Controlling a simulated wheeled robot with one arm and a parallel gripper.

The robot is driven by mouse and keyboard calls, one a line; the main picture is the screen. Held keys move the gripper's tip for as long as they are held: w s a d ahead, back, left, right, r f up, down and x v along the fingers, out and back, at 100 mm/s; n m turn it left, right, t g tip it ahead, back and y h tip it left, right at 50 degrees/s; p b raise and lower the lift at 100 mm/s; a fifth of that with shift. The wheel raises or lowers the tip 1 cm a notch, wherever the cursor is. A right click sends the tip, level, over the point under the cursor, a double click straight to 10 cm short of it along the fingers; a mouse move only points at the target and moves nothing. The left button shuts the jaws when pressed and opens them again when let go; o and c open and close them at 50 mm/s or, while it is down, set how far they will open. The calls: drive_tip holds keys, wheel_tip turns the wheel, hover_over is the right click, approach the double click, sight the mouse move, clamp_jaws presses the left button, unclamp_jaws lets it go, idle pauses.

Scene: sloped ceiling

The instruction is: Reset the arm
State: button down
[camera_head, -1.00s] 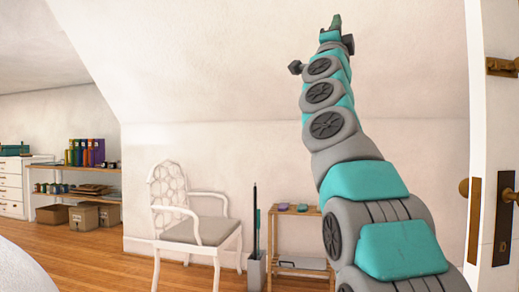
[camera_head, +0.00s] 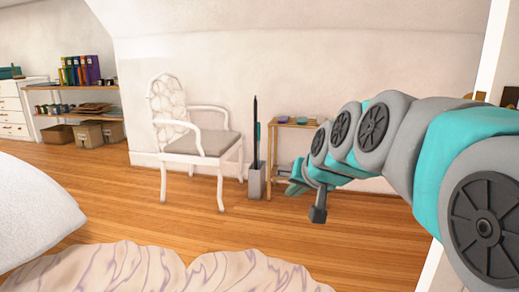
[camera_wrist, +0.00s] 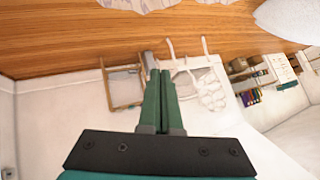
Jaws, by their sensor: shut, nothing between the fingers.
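My arm reaches in from the right edge of the head view and bends down and to the left. My gripper (camera_head: 295,187) is at its far end, small and partly hidden by the wrist, in front of the small shelf stand. In the wrist view, the two green fingers (camera_wrist: 160,75) lie side by side, shut, with nothing between them.
A white armchair (camera_head: 200,143) stands against the wall, beside a grey bin (camera_head: 256,182) and a small wooden stand (camera_head: 297,124). A patterned rug (camera_head: 125,272) and white bedding (camera_head: 30,215) are in front. Wooden floor between is clear. A white door frame (camera_head: 488,60) is at right.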

drive_tip(key=s+d+f+g+h, duration=0.1)
drive_tip(key=s+d+f+g, duration=0.1)
drive_tip(key=s+f, duration=0.5)
drive_tip(key=s+d+f+n+g+h, duration=0.1)
drive_tip(key=s+d+f+g, duration=0.2)
drive_tip(key=s, duration=1.3)
drive_tip(key=s+d+f+g+h, duration=0.1)
drive_tip(key=s+f+g, duration=0.4)
drive_tip(key=s+f, duration=0.6)
drive_tip(key=shift+s+d+f+n+g, duration=0.3)
drive_tip(key=shift+d+n+g, duration=0.1)
drive_tip(key=shift+d, duration=0.25)
